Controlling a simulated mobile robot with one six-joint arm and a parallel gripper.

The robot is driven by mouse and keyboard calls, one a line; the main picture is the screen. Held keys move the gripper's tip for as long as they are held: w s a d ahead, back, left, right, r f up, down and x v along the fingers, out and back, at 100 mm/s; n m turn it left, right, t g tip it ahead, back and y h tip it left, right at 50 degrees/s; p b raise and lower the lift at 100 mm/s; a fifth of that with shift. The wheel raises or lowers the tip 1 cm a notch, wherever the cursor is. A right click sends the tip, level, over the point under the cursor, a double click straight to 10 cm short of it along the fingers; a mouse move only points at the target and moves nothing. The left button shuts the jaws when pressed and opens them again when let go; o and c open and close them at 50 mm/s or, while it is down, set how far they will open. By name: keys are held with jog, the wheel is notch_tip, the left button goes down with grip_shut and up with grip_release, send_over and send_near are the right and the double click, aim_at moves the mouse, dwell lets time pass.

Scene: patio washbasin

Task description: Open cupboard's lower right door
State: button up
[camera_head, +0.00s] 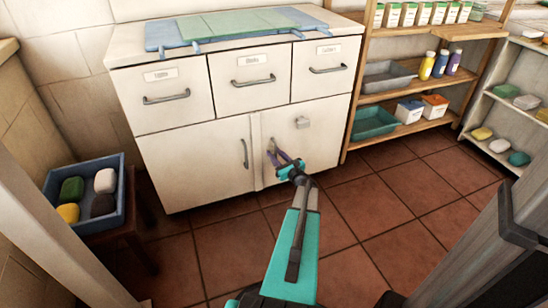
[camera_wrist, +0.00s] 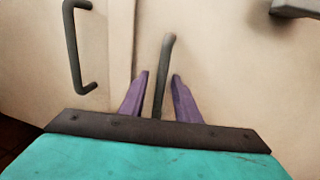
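The white cupboard (camera_head: 195,160) stands against the wall, and its lower right door (camera_head: 325,150) looks closed. That door's dark vertical handle (camera_head: 271,146) is near its left edge, partly hidden by my gripper (camera_head: 282,157). In the wrist view, the handle (camera_wrist: 164,70) stands between the two purple fingers of my gripper (camera_wrist: 160,76). A small gap shows on each side, so the fingers are open around the handle without visibly pressing it.
The lower left door's handle (camera_head: 245,154) is close by on the left. Three drawers sit above the doors. A wooden shelf (camera_head: 400,95) with bottles and bins stands close on the right. A blue tray (camera_head: 85,220) is at left. Tiled floor in front is clear.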

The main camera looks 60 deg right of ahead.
jog(key=shift+c, duration=0.4)
grip_shut()
